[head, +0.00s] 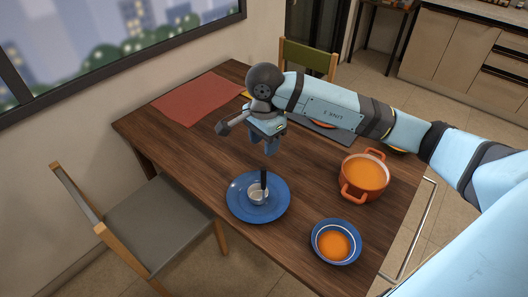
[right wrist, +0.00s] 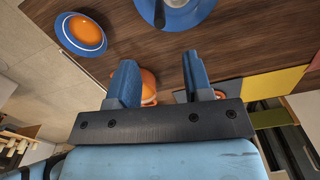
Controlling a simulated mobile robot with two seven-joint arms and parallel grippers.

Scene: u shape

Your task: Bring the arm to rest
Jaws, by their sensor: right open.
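My right arm reaches in from the right in the head view. My right gripper (head: 262,148) points down over the table, above the blue plate, open and empty. In the right wrist view its two blue fingers (right wrist: 161,80) stand apart with nothing held between them. Below it a metal ladle (head: 257,194) with a dark upright handle rests on the blue plate (head: 277,207). The handle top is a little below the fingers, apparently apart from them. The plate also shows at the top of the right wrist view (right wrist: 198,12). My left gripper is not in view.
An orange pot (head: 364,174) with two handles stands right of the plate. A blue bowl (head: 318,248) of orange soup sits near the table's front edge. A red placemat (head: 198,97) lies at the back left. Chairs stand left (head: 158,212) and behind (head: 308,57).

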